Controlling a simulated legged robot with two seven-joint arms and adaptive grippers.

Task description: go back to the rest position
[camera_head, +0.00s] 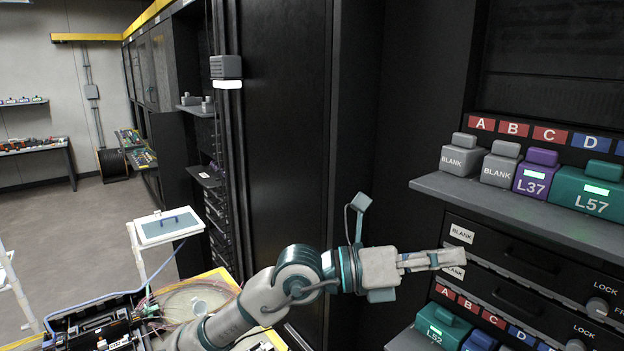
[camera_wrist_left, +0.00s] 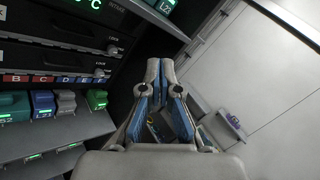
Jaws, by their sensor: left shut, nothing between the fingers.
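My left gripper (camera_head: 458,258) reaches in from the lower left in the head view and points right, in front of the black rack. Its fingers are shut with nothing between them. In the left wrist view the two fingertips (camera_wrist_left: 160,68) meet near the middle, with blue pads on their inner sides. The fingertips overlap the drawer front beside a BLANK label in the head view; I cannot tell how far off they are. My right gripper is not in view.
A workstation with cables and a black device (camera_head: 95,325) is at lower left. Open floor (camera_head: 75,225) lies behind.

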